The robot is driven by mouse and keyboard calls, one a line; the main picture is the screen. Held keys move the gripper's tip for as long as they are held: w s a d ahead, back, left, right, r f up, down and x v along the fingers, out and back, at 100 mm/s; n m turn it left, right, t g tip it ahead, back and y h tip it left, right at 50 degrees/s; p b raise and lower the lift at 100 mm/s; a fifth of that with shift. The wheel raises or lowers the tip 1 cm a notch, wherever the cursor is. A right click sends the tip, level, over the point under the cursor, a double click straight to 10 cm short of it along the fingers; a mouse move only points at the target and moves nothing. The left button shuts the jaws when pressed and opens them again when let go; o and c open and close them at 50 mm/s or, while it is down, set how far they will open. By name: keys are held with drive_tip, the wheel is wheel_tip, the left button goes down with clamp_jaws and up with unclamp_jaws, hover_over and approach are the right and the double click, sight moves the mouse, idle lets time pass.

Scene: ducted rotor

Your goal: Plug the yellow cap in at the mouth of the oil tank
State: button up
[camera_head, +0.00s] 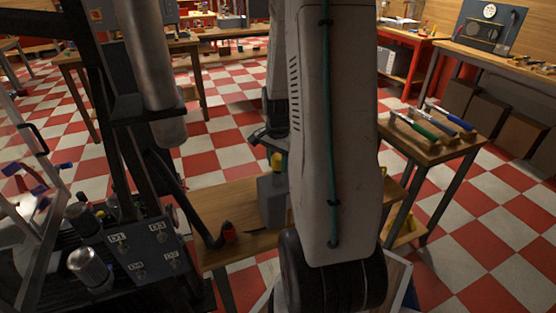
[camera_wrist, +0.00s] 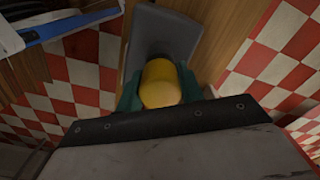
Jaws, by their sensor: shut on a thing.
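The yellow cap (camera_wrist: 160,82) is between the green fingers of my gripper (camera_wrist: 159,92) in the wrist view. My gripper is shut on it. The grey oil tank (camera_wrist: 150,28) lies just beyond the cap in that view, and its mouth is hidden. In the head view the oil tank (camera_head: 272,198) stands upright on a wooden bench, and the yellow cap (camera_head: 276,161) shows right above its top. My gripper (camera_head: 273,148) is partly hidden behind my arm there. I cannot tell whether the cap touches the mouth or sits in it.
The wooden bench (camera_head: 240,195) bears the tank and a small black and red item (camera_head: 229,233). A dark machine with labelled knobs (camera_head: 145,250) stands at the left. A wooden table (camera_head: 455,145) with several coloured-handled tools is at the right. Checkered floor lies between.

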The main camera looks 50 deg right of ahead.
sight(278, 156)
drive_tip(key=shift+f, duration=0.35)
drive_tip(key=o, duration=1)
wheel_tip(278, 156, up, 8)
drive_tip(key=shift+f, duration=0.1)
